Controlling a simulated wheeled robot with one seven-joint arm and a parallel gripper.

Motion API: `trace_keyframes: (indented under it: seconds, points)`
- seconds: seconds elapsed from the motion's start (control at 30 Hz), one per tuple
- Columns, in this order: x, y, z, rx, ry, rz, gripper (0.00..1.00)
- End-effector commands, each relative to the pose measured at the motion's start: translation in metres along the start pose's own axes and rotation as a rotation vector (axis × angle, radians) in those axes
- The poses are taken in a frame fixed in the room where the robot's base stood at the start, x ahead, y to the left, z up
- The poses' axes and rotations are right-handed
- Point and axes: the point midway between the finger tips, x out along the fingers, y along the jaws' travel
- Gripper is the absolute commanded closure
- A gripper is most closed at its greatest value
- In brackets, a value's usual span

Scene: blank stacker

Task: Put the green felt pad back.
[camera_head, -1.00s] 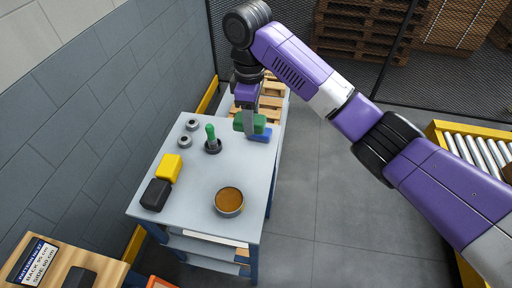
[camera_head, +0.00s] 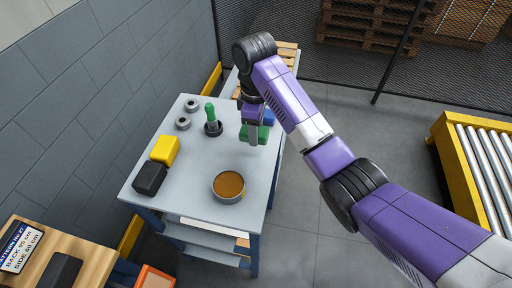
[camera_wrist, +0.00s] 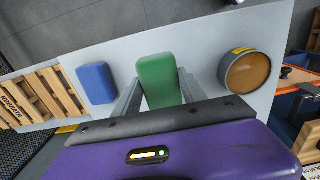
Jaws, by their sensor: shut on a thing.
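The green felt pad (camera_head: 263,135) is a rounded green block. My gripper (camera_head: 254,143) is shut on it, near the right edge of the grey table (camera_head: 205,160). In the wrist view the green pad (camera_wrist: 159,80) sits between the two grey fingers. A blue pad (camera_head: 268,117) lies just behind it on the table, and in the wrist view the blue pad (camera_wrist: 97,83) is to its left, apart from it. I cannot tell whether the green pad touches the tabletop.
A round tin with a brown top (camera_head: 229,186) stands in front. A yellow block (camera_head: 165,150) and a black block (camera_head: 149,178) lie at the left edge. A green-handled tool (camera_head: 211,117) and two grey rings (camera_head: 192,105) are at the back left. The table's middle is clear.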

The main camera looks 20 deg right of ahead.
Motion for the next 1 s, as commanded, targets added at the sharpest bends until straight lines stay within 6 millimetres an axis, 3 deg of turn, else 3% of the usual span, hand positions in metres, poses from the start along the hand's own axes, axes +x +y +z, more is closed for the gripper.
trace_keyframes:
  seconds: [0.17, 0.43, 0.7, 0.73, 0.83, 1.0]
  points:
    - [0.012, 0.000, 0.000, 0.000, -0.001, -0.001, 1.00]
    - [0.047, 0.000, 0.000, 0.000, -0.002, -0.001, 1.00]
    - [0.053, 0.000, 0.000, 0.000, -0.001, 0.000, 1.00]
    - [0.053, 0.000, 0.000, 0.000, -0.001, 0.000, 0.49]
    - [0.053, 0.000, -0.001, 0.000, -0.001, 0.000, 0.30]
    - [0.052, 0.000, -0.001, 0.000, 0.000, 0.000, 0.29]
